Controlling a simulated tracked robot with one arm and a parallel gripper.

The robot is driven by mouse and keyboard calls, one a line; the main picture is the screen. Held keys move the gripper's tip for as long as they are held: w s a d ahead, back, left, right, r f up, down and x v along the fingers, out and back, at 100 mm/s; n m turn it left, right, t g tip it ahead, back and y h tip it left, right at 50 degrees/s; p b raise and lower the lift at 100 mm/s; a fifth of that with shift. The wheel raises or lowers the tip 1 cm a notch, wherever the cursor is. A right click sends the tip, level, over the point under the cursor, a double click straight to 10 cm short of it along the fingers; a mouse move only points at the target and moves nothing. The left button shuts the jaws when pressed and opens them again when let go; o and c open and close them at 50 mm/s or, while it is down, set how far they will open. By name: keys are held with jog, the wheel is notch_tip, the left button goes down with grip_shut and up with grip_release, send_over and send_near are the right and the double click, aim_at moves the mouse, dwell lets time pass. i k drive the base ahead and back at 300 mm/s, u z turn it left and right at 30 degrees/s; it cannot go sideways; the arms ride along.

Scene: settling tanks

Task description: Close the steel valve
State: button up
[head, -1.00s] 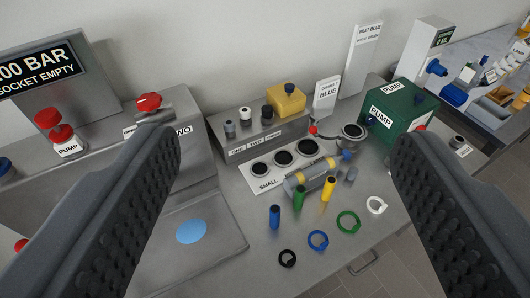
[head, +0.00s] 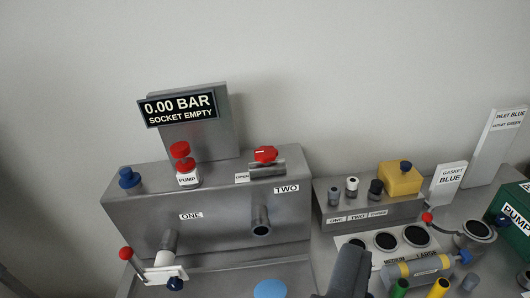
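A steel valve (head: 267,170) with a red handle (head: 265,154) sits on top of a grey steel box (head: 220,205), near its right end. A small tag beside it appears to read OPEN. The handle seems to lie roughly along the valve's body. My gripper (head: 347,272) shows only as one dark finger shape at the bottom edge, right of the box and well apart from the valve. The rest of the gripper is out of frame, so I cannot tell its opening.
A display (head: 180,108) reads 0.00 BAR, SOCKET EMPTY. A red PUMP button (head: 181,157) and a blue knob (head: 129,178) stand left of the valve. Pipe stubs (head: 261,220) stick out in front. A stepped rack (head: 365,207) with a yellow block (head: 400,179) stands to the right.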

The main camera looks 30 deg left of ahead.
aim_at(264, 154)
jog(key=u, duration=2.05)
jog(key=k, duration=0.8)
jog(key=z, duration=1.55)
jog(key=i, duration=1)
